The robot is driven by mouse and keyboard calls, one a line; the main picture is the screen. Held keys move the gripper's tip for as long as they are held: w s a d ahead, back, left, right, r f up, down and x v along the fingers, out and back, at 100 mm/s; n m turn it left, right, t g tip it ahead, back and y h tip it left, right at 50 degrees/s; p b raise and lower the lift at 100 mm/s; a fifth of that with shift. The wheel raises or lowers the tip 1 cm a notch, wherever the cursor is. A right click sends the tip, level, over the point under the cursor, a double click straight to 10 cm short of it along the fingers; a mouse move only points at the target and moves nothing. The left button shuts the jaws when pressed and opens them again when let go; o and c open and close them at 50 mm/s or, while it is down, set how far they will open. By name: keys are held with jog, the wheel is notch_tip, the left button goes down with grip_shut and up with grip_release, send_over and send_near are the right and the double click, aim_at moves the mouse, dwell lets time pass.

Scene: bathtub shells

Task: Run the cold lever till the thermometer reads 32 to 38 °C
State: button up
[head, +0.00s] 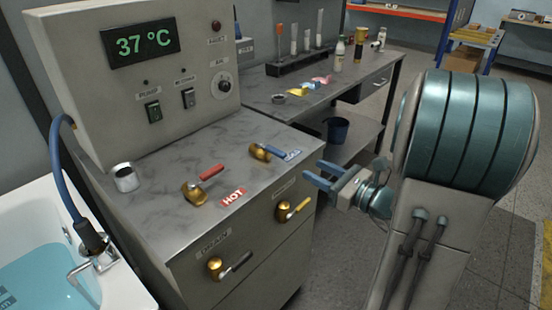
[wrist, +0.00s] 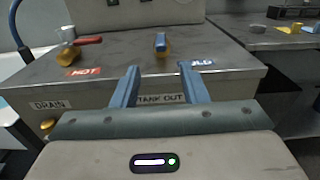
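The thermometer display (head: 143,44) on the grey panel reads 37 °C in green. The blue cold lever (head: 270,152) sits on a brass valve on the counter top, beside a blue label (head: 293,155). In the wrist view the cold lever (wrist: 161,42) stands ahead of my fingers, pointing towards me. My gripper (head: 333,182) is open and empty, in front of the counter edge, to the right of the cold lever and apart from it. Its two blue fingers also show spread in the wrist view (wrist: 158,80).
The red hot lever (head: 208,173) is left of the cold one. The DRAIN lever (head: 232,266) and yellow-handled tank-out lever (head: 296,210) stick out from the counter front. A tub of water (head: 40,275) and hose (head: 70,190) are at left. A side bench (head: 345,92) stands behind.

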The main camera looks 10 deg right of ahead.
aim_at(285, 155)
jog(key=x, duration=1.3)
jog(key=shift+w+a+p, duration=0.2)
jog(key=shift+w+p, duration=0.1)
grip_shut()
